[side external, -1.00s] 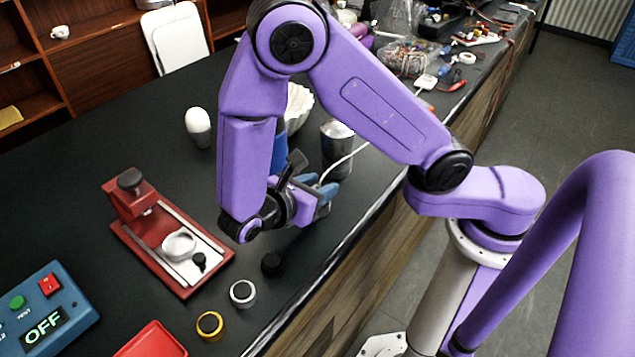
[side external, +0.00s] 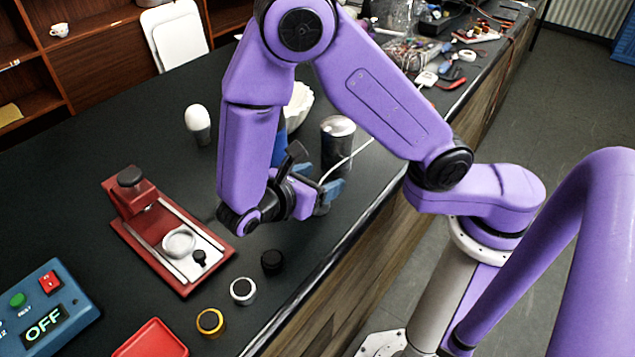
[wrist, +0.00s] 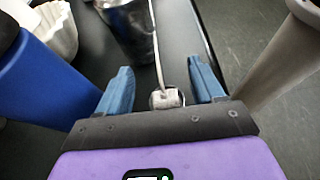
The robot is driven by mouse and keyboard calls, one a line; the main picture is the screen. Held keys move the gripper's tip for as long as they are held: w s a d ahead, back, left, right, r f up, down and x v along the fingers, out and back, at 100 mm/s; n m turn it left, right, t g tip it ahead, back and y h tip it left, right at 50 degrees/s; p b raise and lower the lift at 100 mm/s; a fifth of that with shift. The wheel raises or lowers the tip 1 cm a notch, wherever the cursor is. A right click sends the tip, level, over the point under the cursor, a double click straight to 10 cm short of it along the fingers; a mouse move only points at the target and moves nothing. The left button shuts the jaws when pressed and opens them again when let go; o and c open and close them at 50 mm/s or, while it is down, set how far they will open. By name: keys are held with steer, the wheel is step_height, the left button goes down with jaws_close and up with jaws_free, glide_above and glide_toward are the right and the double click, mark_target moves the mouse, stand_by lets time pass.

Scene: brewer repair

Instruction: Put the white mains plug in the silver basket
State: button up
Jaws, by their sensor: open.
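My gripper (side external: 327,189) is low near the front edge of the bench, beside a metal canister. In the wrist view its blue fingers (wrist: 160,72) are open. A small whitish plug (wrist: 168,97) shows between them, close to the palm, with a pale cord running away from it; I cannot tell if it touches a finger. In the side view the fingers hide the plug, but its white cord (side external: 350,157) shows. The likely silver basket is a small silver-rimmed round cup (side external: 243,291) with a dark inside, standing on the bench left of and nearer than my gripper.
The metal canister (side external: 337,140) stands just behind the fingers. A gold-rimmed cup (side external: 210,322), black knob (side external: 271,262), red tray (side external: 152,341) and red brewer stand (side external: 172,236) are to the left. A blue object (wrist: 45,80) and white fluted bowl (wrist: 55,28) are close by.

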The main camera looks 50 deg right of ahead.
step_height(320, 180, up, 6)
stand_by(0.4)
steer(key=s+d+r+m+y, duration=0.1)
steer(key=s+d+m+y, duration=0.4)
steer(key=s+y, duration=0.8)
steer(key=shift+s+d+r+y, duration=0.2)
steer(key=shift+s+d+y, duration=0.15)
steer(key=shift+d+y, duration=0.25)
